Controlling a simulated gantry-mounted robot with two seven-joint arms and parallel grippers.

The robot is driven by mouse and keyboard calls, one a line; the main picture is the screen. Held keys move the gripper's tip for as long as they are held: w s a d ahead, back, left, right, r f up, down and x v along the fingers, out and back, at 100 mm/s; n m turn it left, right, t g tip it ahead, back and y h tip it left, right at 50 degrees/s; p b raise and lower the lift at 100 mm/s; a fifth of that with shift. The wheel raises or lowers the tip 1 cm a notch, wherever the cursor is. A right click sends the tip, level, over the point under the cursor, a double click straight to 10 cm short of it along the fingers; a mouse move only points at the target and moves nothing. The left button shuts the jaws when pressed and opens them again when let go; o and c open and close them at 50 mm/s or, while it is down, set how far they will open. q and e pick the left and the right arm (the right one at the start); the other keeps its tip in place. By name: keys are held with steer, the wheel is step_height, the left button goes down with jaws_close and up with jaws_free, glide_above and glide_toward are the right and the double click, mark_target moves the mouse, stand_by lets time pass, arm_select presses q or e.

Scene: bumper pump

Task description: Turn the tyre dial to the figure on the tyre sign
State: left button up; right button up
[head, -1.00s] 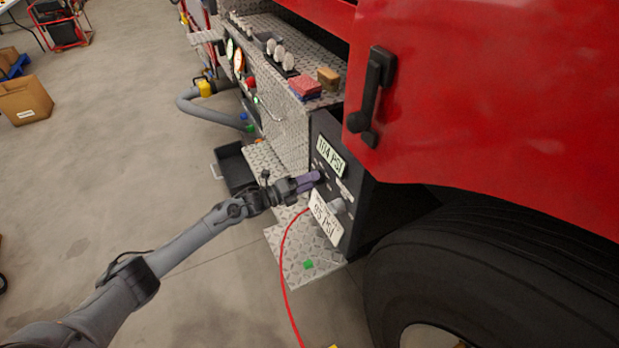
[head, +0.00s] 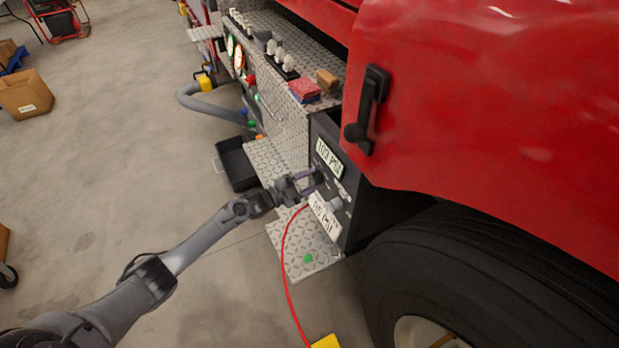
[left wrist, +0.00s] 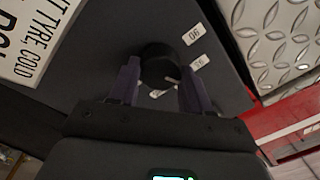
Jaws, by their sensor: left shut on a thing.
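My left gripper (head: 307,183) is at the dark panel (head: 346,222) beside the front wheel. In the left wrist view its two purple fingers (left wrist: 158,75) are shut on the round black tyre dial (left wrist: 158,62), one on each side. White number labels (left wrist: 192,35) stand around the dial. Part of the sign, with "TYRE" and "COLD", shows in the left wrist view (left wrist: 35,40). My right gripper is out of view.
A red hose (head: 285,262) runs down from the panel. The red truck body (head: 490,120) and tyre (head: 460,265) stand to the right. Open floor is on the left.

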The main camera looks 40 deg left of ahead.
arm_select(q)
steer(key=n+p, duration=0.1)
steer(key=n, duration=0.2)
steer(key=shift+r, duration=0.1)
steer(key=shift+n+p, duration=0.35)
steer(key=shift+n, duration=0.45)
steer(key=o, duration=1.1)
steer(key=shift+c, duration=0.2)
steer(key=shift+s, duration=0.1)
